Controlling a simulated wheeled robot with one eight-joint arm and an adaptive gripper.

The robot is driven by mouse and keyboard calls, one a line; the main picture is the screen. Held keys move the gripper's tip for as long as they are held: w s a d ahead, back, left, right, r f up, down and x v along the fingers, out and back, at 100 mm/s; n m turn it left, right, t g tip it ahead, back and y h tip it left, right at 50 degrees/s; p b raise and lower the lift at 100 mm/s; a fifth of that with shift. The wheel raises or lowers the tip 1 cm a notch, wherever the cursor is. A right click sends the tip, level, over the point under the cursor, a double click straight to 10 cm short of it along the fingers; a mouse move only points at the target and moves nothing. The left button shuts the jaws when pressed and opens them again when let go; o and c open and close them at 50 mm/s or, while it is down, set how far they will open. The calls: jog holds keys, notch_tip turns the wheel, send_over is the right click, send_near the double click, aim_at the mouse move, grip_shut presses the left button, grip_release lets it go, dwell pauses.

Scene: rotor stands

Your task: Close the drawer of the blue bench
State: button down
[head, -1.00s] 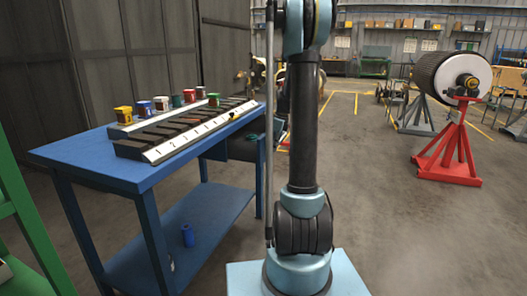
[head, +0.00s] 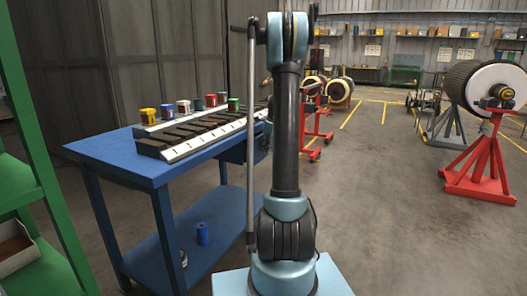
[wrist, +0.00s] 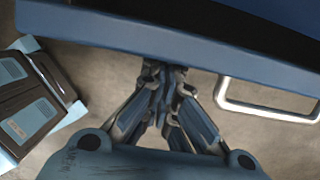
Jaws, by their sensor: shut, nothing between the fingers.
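The blue bench (head: 118,150) stands left of centre in the head view. Its drawer is under the right end of the top; a blue part of it (head: 234,152) shows beside my arm, which hides the rest. In the wrist view the blue drawer front (wrist: 215,52) crosses the top, with a pale metal handle (wrist: 268,112) at right. A narrow dark strip shows behind the front; how far the drawer stands out is unclear. My gripper (wrist: 165,68) is shut and empty, its tips at the front's lower edge, left of the handle. Contact is unclear.
Colored pots (head: 182,106) and a numbered rack (head: 190,146) stand on the bench. A green rack (head: 45,180) stands close at left. A red stand (head: 482,172) holds a rotor at right. Open floor lies between.

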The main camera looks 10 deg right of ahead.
jog(key=s+d+r, duration=0.4)
jog(key=d+r, duration=0.1)
jog(key=r, duration=0.4)
jog(key=s+a+t+y, duration=0.1)
jog(key=s+a, duration=0.2)
jog(key=s, duration=0.3)
jog(key=w+a+f, duration=0.5)
jog(key=f, duration=0.3)
jog(key=shift+a+f, duration=0.25)
jog(key=shift+f, duration=0.15)
dwell(0.5)
